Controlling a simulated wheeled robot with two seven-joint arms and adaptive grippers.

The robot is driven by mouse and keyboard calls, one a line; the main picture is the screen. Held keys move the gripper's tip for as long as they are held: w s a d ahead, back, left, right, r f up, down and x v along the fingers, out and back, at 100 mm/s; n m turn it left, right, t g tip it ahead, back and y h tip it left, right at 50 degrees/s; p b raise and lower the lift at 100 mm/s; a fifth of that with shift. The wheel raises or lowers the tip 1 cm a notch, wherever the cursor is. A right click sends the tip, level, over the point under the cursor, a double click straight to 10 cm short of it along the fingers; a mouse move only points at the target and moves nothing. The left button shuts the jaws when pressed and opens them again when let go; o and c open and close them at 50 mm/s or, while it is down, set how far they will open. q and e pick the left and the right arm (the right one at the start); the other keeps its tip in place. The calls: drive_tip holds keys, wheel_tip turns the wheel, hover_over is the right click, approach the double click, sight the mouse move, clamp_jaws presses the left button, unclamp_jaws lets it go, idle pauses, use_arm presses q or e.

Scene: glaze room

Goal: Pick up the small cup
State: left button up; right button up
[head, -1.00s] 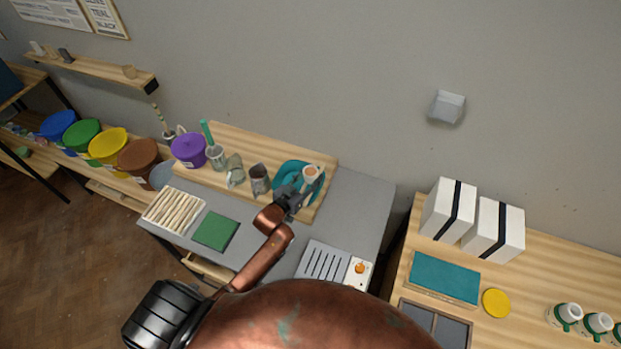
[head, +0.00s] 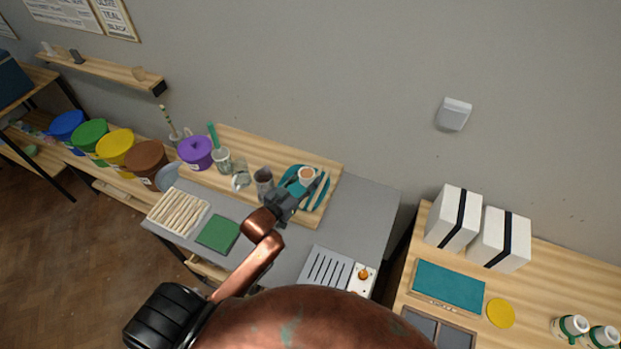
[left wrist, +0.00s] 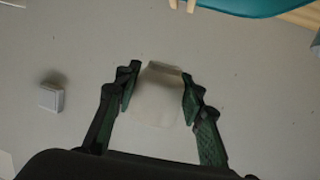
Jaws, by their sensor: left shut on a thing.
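The small cup (head: 307,174) is pale with a brownish-orange inside. In the head view it shows at the tip of my left gripper (head: 300,193), over the teal plate (head: 291,175). In the left wrist view the pale cup (left wrist: 158,98) sits between the two dark green fingers of my left gripper (left wrist: 158,88), which is shut on it. The teal plate (left wrist: 245,5) shows at the top right of that view, apart from the cup. My right gripper is in neither view.
Light sticks (head: 318,190) lie at the plate's right. The grey tabletop (head: 365,210) right of the board is clear.

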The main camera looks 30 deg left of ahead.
sight(302, 181)
use_arm(q)
drive_tip(key=shift+r+v, duration=0.3)
drive_tip(key=shift+v, duration=1.1)
drive_tip(key=shift+r+v, duration=0.3)
drive_tip(key=shift+v, duration=1.15)
drive_tip(key=shift+r+v, duration=0.3)
drive_tip(key=shift+v, duration=1.1)
drive_tip(key=shift+w+d, duration=0.1)
drive_tip(key=shift+d, duration=0.05)
